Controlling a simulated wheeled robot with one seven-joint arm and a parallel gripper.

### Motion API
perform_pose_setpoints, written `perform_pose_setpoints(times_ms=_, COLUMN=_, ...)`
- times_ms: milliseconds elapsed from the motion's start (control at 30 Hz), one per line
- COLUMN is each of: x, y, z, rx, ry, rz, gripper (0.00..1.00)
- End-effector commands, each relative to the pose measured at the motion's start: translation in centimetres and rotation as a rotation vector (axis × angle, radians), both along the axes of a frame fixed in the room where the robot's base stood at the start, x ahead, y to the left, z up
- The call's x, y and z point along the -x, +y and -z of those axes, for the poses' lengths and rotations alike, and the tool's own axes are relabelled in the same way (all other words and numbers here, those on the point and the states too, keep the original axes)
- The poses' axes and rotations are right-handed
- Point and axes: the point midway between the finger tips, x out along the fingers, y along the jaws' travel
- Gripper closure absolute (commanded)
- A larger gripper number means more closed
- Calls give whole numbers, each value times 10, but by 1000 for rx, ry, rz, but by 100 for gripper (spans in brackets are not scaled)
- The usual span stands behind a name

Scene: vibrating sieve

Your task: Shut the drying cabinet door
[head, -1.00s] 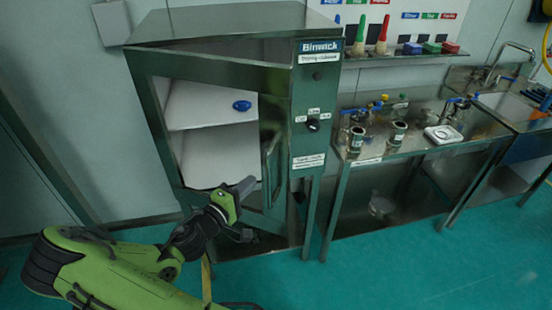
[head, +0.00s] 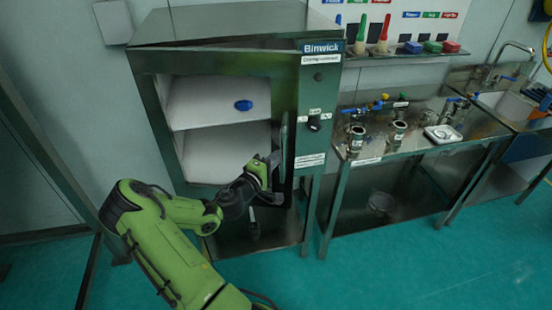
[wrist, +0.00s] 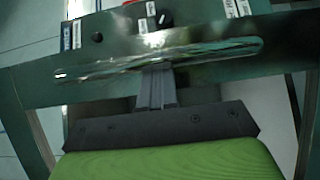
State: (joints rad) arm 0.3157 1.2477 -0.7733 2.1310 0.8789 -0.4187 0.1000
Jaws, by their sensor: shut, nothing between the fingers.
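The drying cabinet (head: 317,100) is a steel box with a labelled control panel on its right. The door's long bar handle (head: 283,137) is upright in the head view; in the wrist view the handle (wrist: 215,52) crosses the picture. My gripper (head: 272,160) is shut and empty, its tips close against the handle and door. The wrist view shows the fingers (wrist: 157,85) reaching to the bar; I cannot tell whether they touch it. My arm hides the door's lower part.
White shelves (head: 228,148) inside hold a blue object (head: 243,105). A steel bench (head: 420,150) with metal cups (head: 357,137) and a small scale (head: 443,133) stands to the right. The green floor in front is clear.

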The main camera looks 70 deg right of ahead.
Motion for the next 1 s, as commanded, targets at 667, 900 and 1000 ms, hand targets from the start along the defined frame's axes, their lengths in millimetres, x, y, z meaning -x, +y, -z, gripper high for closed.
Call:
perform_pose_setpoints(times_ms=667, x=-16, y=-101, z=1, rx=-8, ry=4, rz=-238, gripper=100)
perform_pose_setpoints(times_ms=900, x=-15, y=-101, z=1, rx=-6, ry=6, rz=-238, gripper=100)
perform_pose_setpoints(times_ms=1000, x=-15, y=-101, z=1, rx=-6, ry=6, rz=-238, gripper=100)
